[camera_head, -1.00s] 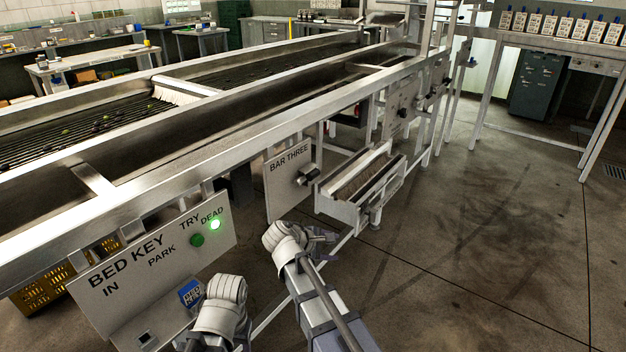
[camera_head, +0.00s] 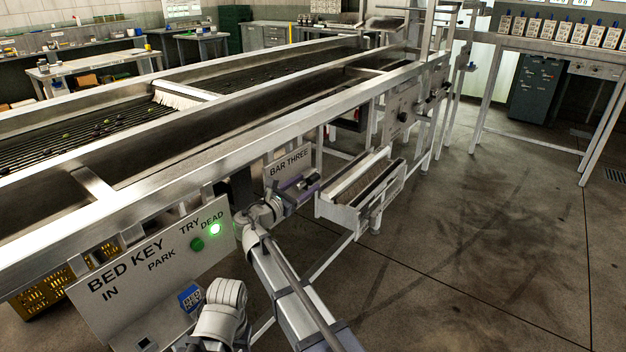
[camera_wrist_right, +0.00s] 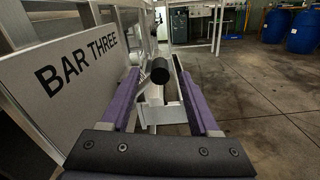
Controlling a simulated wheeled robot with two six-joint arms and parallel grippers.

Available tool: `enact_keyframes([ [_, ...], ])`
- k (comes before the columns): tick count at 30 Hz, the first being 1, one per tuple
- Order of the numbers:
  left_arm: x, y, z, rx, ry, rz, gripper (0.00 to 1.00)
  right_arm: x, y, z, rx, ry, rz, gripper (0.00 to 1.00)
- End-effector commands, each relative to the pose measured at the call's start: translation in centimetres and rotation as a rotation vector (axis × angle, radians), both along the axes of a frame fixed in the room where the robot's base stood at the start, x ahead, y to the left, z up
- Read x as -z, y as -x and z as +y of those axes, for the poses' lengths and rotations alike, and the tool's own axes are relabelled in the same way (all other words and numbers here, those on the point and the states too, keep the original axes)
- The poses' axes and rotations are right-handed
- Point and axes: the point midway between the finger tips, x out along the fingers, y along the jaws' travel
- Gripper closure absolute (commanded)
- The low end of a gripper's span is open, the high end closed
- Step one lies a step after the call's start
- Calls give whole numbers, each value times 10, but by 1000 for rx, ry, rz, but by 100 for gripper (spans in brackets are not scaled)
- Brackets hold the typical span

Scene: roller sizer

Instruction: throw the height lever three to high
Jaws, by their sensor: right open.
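The "BAR THREE" panel (camera_head: 284,168) hangs below the machine's long rail; it also shows at the left of the right wrist view (camera_wrist_right: 75,70). Its lever shows in the right wrist view as a dark round knob (camera_wrist_right: 161,70) on a lighter stem. My right gripper (camera_head: 304,186) is at the panel, with its purple fingers apart. In the right wrist view the knob appears between the fingertips, with gaps on both sides. In the head view the gripper largely hides the lever. A grey part of my left arm shows at the bottom; its fingers are not visible.
A metal chute (camera_head: 362,190) juts out just beyond the lever. The steel rail (camera_head: 240,152) runs above. The floor to the right is clear.

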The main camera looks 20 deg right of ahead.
Motion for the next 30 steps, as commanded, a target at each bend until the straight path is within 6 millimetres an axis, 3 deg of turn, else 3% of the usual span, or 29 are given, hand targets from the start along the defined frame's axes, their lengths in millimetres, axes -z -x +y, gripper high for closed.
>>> enact_keyframes([
  [9, 0, 0, 0, 0, 0, 0, 38, 0, -24, -30, 1, -2, 0, 38],
  [20, 0, 0, 0, 0, 0, 0, 38, 0, -27, -34, 0, -2, -1, 38],
  [30, 0, 0, 0, 0, 0, 0, 38, 0, -26, -34, 0, -2, -1, 74],
])
